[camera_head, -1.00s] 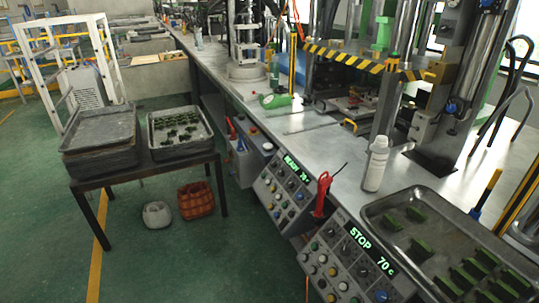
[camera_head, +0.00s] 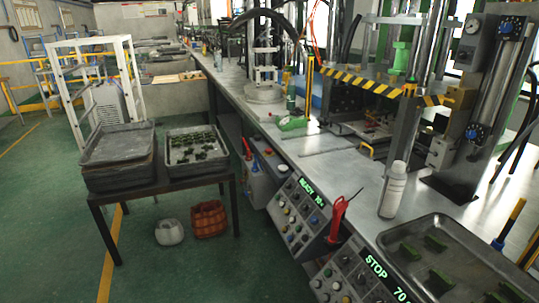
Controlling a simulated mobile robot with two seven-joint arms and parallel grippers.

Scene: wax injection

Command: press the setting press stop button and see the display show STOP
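Two grey control panels hang on the front of the long metal bench. The nearer panel (camera_head: 345,284), at the bottom edge, has a green-lit display (camera_head: 386,278) that reads STOP with a 70 value, partly cut off. The farther panel (camera_head: 298,214), to its left and behind, has a display (camera_head: 311,193) that reads READY and 70. Both panels carry several small coloured knobs and buttons; labels on them are too small to read, so I cannot tell which one is the stop button. Neither of my grippers is in view.
A red-handled tool (camera_head: 338,216) stands between the panels. A white bottle (camera_head: 393,190) and a metal tray (camera_head: 460,258) with green pieces are on the bench (camera_head: 330,165). A dark side table (camera_head: 150,188) holds trays at left. The green floor (camera_head: 60,235) is open at left.

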